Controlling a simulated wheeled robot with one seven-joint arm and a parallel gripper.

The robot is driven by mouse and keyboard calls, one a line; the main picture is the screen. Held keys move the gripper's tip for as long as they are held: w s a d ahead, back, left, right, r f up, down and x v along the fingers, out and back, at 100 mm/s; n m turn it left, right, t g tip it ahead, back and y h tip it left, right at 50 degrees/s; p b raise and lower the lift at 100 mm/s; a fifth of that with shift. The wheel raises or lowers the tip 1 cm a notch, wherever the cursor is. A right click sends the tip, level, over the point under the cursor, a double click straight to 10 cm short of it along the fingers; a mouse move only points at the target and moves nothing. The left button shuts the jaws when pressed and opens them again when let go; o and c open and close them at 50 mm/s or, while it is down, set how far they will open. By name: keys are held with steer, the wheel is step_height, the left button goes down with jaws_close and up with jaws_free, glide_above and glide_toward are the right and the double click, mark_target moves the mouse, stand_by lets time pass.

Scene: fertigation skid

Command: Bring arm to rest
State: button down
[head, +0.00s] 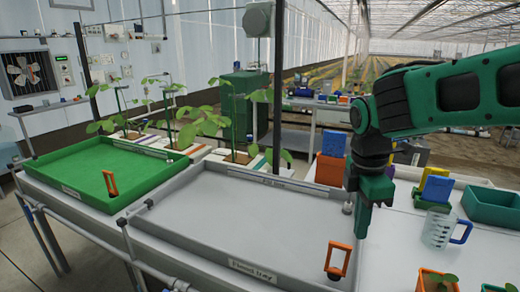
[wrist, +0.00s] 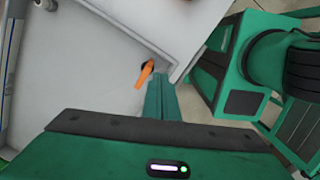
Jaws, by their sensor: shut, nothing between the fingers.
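My gripper (head: 366,217) hangs from my green and black arm at the right of the head view, pointing down over the right end of the grey tray (head: 220,215). Its fingers are shut with nothing between them. In the wrist view the closed fingers (wrist: 161,100) show as a green block beside an orange handle (wrist: 145,74). The orange handle at the front right corner of the grey tray (head: 338,260) also shows in the head view, below and left of the fingers. The two look apart in the head view.
A green tray (head: 85,165) with an orange handle (head: 110,184) lies at the left. A clear jug (head: 440,229) with a blue handle and a teal bin (head: 492,206) stand at the right. Seedlings (head: 185,125) line the back. Orange pots (head: 437,279) sit at the front right.

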steer(key=s+d+f+m, duration=0.2)
steer(key=s+d+m, duration=0.6)
steer(key=m, duration=0.3)
steer(key=s+d+f+m+y, duration=0.1)
steer(key=s+d+f+m, duration=0.2)
steer(key=s+d+m, duration=0.5)
steer(key=s+m, duration=0.1)
steer(key=m, duration=0.3)
steer(key=shift+d, duration=0.25)
steer(key=c, duration=2.2)
jaws_free()
steer(key=shift+s+f+m, duration=0.25)
steer(key=shift+s+m, duration=0.15)
steer(key=o, duration=0.4)
steer(key=shift+s, duration=0.1)
steer(key=shift+d, duration=0.1)
